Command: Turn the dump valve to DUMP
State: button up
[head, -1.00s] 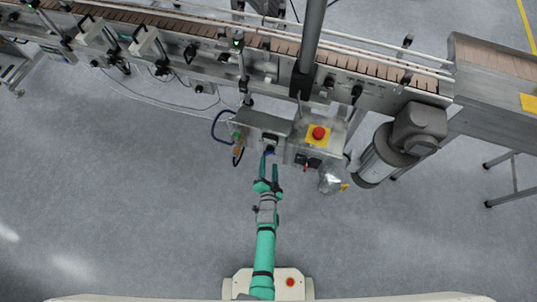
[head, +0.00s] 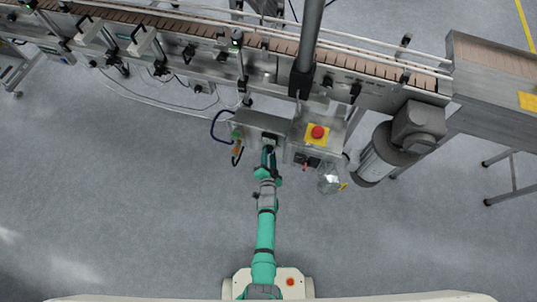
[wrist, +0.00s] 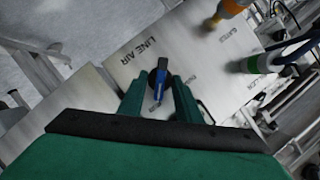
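A steel panel (wrist: 125,72) lettered LINE AIR fills the middle of the wrist view. A small valve with a blue lever handle (wrist: 160,76) and a dark hub sits on it; it looks to be the dump valve. Small labels beside it are too blurred to read. My gripper (wrist: 160,92) is open, with one green finger on each side of the blue lever and a gap showing; contact cannot be told. In the head view my gripper (head: 268,157) is at the front of the steel box (head: 245,124), and the lever is mostly hidden.
A red emergency button on a yellow plate (head: 317,132) is right of my gripper, with small switches (head: 306,160) below it. Colored fittings and a dark hose (head: 215,122) are to the left. A clear plastic-looking item (head: 329,179) hangs at right. Floor in front is free.

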jog(key=shift+c, duration=0.6)
jog(key=shift+a, duration=0.1)
jog(key=shift+n, duration=0.4)
jog(key=shift+w+a+n+g+h, duration=0.15)
jog(key=shift+n+g+h, duration=0.3)
jog(key=shift+n+h, duration=1.15)
jog(key=shift+w+a+n+g+h, duration=0.1)
jog(key=shift+a+n+g+h, duration=0.25)
jog(key=shift+n+h, duration=1.25)
jog(key=shift+w+a+n+g+h, duration=0.15)
jog(key=shift+n+g+h, duration=0.4)
jog(key=shift+n, duration=1.95)
jog(key=shift+s, duration=0.1)
